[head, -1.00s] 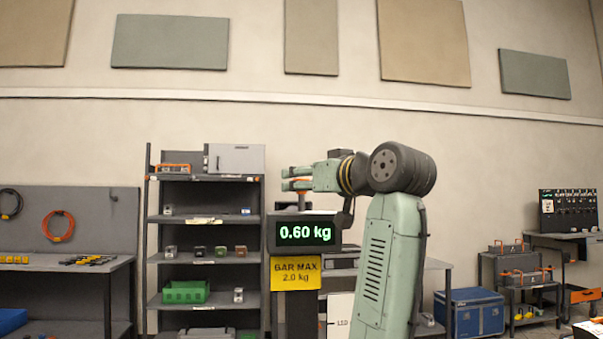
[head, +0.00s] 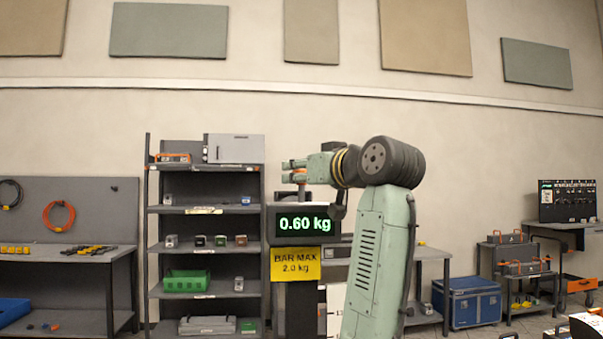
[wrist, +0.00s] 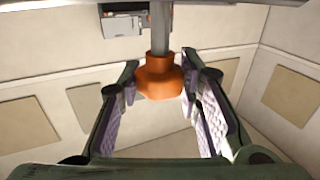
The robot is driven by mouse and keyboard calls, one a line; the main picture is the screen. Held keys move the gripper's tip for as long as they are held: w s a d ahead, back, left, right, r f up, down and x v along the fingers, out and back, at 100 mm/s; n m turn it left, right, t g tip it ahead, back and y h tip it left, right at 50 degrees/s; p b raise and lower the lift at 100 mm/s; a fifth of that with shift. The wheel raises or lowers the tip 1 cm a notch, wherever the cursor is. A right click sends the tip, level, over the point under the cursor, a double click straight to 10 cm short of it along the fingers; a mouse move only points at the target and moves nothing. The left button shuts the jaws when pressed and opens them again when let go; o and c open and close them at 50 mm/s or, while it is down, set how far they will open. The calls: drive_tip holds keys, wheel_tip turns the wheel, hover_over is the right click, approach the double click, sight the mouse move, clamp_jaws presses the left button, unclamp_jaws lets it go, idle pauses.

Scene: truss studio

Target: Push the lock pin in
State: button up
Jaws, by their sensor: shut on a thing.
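In the wrist view an orange knob (wrist: 158,77) on a grey rod (wrist: 160,34) sits between the pads of my gripper (wrist: 172,78). I take it to be the lock pin's head. My gripper is shut on it. In the head view my gripper (head: 291,172) is level, pointing left, just above the black display post. A bit of orange shows between its fingers. The pin's seat and how deep the pin sits are hidden.
A shelf unit (head: 204,225) stands close on the left. A workbench with a blue case (head: 467,300) is to the right.

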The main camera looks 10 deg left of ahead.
clamp_jaws()
wheel_tip(320, 180, down, 4)
drive_tip(key=shift+r+b, duration=0.15)
drive_tip(key=shift+b, duration=1.1)
drive_tip(key=o, duration=0.8)
unclamp_jaws()
drive_tip(key=shift+r, duration=0.1)
drive_tip(key=shift+o, duration=0.2)
